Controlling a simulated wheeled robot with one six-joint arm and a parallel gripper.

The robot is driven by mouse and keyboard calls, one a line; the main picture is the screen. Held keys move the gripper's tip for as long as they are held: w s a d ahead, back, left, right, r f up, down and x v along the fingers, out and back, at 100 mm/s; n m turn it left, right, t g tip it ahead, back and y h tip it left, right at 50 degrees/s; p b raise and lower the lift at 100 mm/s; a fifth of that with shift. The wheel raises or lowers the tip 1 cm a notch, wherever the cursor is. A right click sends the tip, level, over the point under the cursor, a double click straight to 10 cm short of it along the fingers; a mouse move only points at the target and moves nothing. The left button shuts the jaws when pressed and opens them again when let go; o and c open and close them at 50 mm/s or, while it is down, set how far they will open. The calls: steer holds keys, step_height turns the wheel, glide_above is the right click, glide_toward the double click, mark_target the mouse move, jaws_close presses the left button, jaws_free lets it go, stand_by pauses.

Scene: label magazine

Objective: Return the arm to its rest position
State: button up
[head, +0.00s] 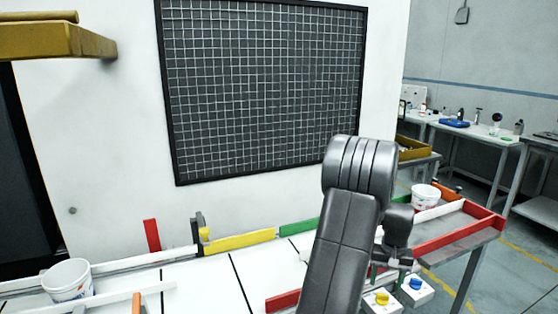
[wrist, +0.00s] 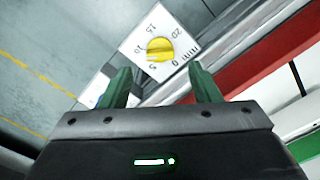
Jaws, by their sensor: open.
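My arm (head: 350,220) rises from the bottom of the head view and bends over at a dark grey joint, in front of the white table. My gripper (wrist: 158,82) shows in the wrist view with two green fingers spread apart and nothing between them. Past the fingertips is a white timer box (wrist: 180,38) with a yellow knob (wrist: 160,49) and a minute scale. I cannot tell how far the fingertips are from it.
A yellow knob (head: 382,298) and a blue knob (head: 415,284) sit on white boxes at the table's right. White tubs stand at the left (head: 67,280) and right (head: 425,196). Coloured rails (head: 240,241) edge the table. A yellow shelf (head: 50,42) juts in at upper left.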

mark_target(383, 294)
step_height(383, 294, up, 9)
step_height(383, 294, down, 14)
steer(key=shift+r, duration=0.1)
steer(key=m+p, duration=0.1)
steer(key=m, duration=0.1)
steer(key=shift+r+m, duration=0.1)
steer(key=shift+m, duration=0.2)
steer(key=m+p, duration=0.1)
steer(key=m, duration=0.3)
steer(key=m+p, duration=0.3)
steer(key=m, duration=0.4)
steer(key=shift+r+p, duration=0.1)
steer(key=shift+p, duration=0.3)
steer(key=shift+r+b, duration=0.45)
steer(key=shift+r, duration=2.15)
steer(key=shift+r, duration=0.1)
